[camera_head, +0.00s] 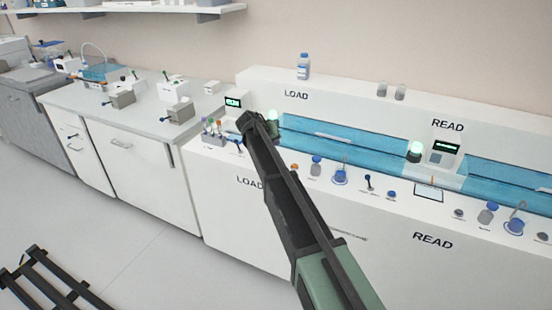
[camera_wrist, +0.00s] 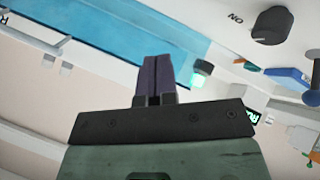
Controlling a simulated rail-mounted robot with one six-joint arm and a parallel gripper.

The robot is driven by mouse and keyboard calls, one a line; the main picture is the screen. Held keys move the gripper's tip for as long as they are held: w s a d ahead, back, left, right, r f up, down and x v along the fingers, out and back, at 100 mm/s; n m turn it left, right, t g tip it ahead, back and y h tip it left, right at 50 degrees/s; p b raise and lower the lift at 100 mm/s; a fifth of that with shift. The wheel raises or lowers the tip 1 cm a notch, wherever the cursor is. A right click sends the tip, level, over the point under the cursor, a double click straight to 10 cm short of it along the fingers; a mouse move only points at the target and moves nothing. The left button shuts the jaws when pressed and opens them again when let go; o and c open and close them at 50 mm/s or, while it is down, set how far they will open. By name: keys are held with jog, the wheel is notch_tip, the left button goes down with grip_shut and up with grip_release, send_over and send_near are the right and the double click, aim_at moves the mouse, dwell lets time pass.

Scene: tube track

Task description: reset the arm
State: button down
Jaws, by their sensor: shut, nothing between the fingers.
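My gripper (camera_head: 254,120) is at the far end of my arm, over the left end of the track bench near the LOAD station. In the wrist view its two dark fingers (camera_wrist: 152,72) are pressed together with nothing between them. The blue track (camera_wrist: 130,30) lies behind the fingertips in that view. My arm hides part of the LOAD front and part of the track's left end.
A tube rack (camera_head: 212,134) stands left of my gripper, beside a small screen (camera_head: 233,102). A green lamp (camera_head: 273,115) is just right of it. Bottles and knobs (camera_head: 340,174) line the front ledge. A blue-capped bottle (camera_head: 304,66) stands on the back ledge.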

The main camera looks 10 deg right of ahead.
dwell(0.4)
jog(key=shift+n+g+y, duration=0.6)
jog(key=shift+g+y, duration=0.1)
jog(key=shift+g, duration=0.1)
jog(key=s, duration=0.2)
jog(key=s+f, duration=0.1)
jog(key=s, duration=0.2)
jog(key=s+f, duration=0.1)
jog(key=s, duration=0.2)
jog(key=shift+a, duration=0.35)
jog(key=s+r+g+y+p, duration=0.1)
jog(key=s+r+y+p, duration=0.1)
jog(key=s, duration=1)
jog(key=s+r+g+y+p, duration=0.1)
jog(key=s+p, duration=0.4)
jog(key=s, duration=0.7)
jog(key=s+d+r+g+y+p, duration=0.1)
jog(key=s+r+y+p, duration=0.2)
jog(key=s, duration=1)
jog(key=shift+r+n+g, duration=0.3)
jog(key=shift+r+g, duration=0.1)
jog(key=shift+r, duration=0.2)
jog(key=shift+d, duration=0.1)
